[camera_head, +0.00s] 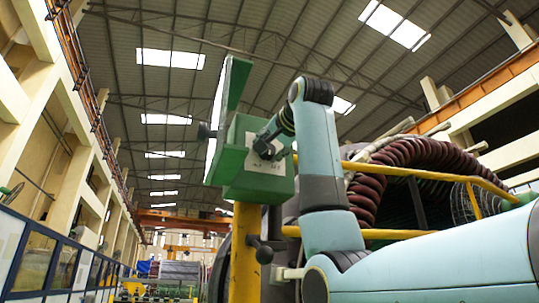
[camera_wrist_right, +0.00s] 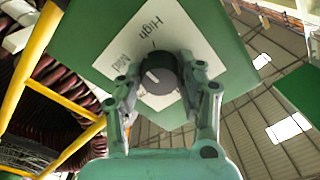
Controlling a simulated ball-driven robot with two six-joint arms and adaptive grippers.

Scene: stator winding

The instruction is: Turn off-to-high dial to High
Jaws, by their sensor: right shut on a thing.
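The dial (camera_wrist_right: 158,74) is a round dark knob on a white label (camera_wrist_right: 178,30) in the right wrist view. The label reads "High" above the knob and another word, upside down and partly hidden, to its left. A short pale mark shows on the knob's face; its exact heading is hard to tell. My right gripper (camera_wrist_right: 162,80) has a finger on each side of the knob and is shut on it. In the head view my right gripper (camera_head: 268,142) is at the face of the green box (camera_head: 236,185), where the dial is hidden. My left gripper is out of view.
The green box stands on a yellow post (camera_head: 244,255). Yellow rails (camera_head: 405,170) run beside a large stator with dark red coils (camera_head: 385,185) on the right. A black knob (camera_head: 205,132) sticks out of the box's left side. A windowed partition (camera_head: 65,265) runs along the left.

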